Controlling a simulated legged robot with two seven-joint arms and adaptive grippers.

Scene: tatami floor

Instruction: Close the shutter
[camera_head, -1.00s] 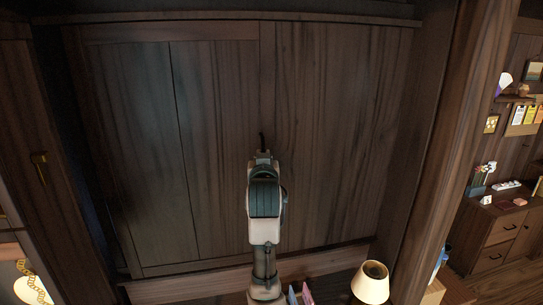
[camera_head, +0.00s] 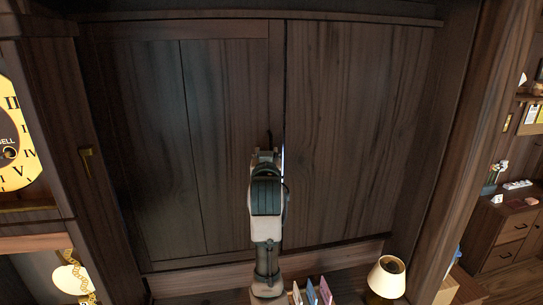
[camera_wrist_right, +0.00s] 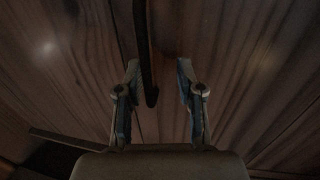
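The shutter is a dark wood sliding panel (camera_head: 222,110) on the left of a wide wooden front, beside a plain fixed-looking panel (camera_head: 360,120). A dark vertical handle (camera_head: 269,138) sits near its right edge. My right gripper (camera_head: 265,155) is at that handle, with its fingers mostly hidden in the head view. In the right wrist view, the right gripper (camera_wrist_right: 158,85) is open. The dark bar handle (camera_wrist_right: 147,60) reaches down between its fingers, closer to the left one. Contact cannot be told. My left gripper is not in view.
A wooden pillar (camera_head: 465,150) stands at the right. A lamp (camera_head: 386,277) and several small books (camera_head: 312,292) are at the bottom, near my arm. A yellow clock (camera_head: 15,140) is at the left edge. Drawers (camera_head: 505,235) stand further right.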

